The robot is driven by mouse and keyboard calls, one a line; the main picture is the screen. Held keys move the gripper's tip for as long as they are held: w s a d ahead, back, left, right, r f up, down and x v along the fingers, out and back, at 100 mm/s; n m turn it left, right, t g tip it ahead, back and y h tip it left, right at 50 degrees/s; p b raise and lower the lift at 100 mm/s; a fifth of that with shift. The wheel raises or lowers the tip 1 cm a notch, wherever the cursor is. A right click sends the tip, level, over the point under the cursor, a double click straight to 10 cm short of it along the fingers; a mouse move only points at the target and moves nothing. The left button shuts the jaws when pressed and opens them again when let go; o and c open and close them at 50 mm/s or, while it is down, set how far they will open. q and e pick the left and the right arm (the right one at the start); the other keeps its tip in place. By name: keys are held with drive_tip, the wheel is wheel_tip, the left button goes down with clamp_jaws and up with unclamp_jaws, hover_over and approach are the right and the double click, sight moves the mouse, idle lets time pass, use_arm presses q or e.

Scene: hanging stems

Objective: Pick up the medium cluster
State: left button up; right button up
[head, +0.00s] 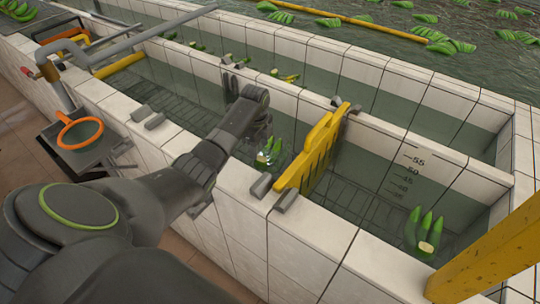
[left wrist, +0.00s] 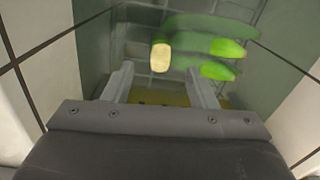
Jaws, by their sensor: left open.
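A green banana cluster (head: 273,147) with a pale cut end sits in the water of the middle trough compartment, left of the yellow divider. It also shows in the left wrist view (left wrist: 205,52), with its pale cut end at left and green fingers pointing right. My left gripper (left wrist: 160,74) is open, with its two fingers apart just short of the cluster and nothing held between them. In the head view my left arm reaches over the front wall, and the hand partly hides the cluster. Another cluster (head: 425,232) stands in the right compartment. My right gripper is not in view.
A yellow divider (head: 318,150) crosses the trough just right of the cluster. White tiled walls (head: 375,257) surround the compartment closely. A yellow beam (head: 490,255) stands at lower right. Several small clusters float in the far channel (head: 470,75). A tray with an orange ring (head: 80,133) is at left.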

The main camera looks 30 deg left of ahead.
sight(260, 158)
use_arm(q)
drive_tip(key=shift+w+a+f, duration=0.1)
drive_tip(key=shift+f, duration=2.65)
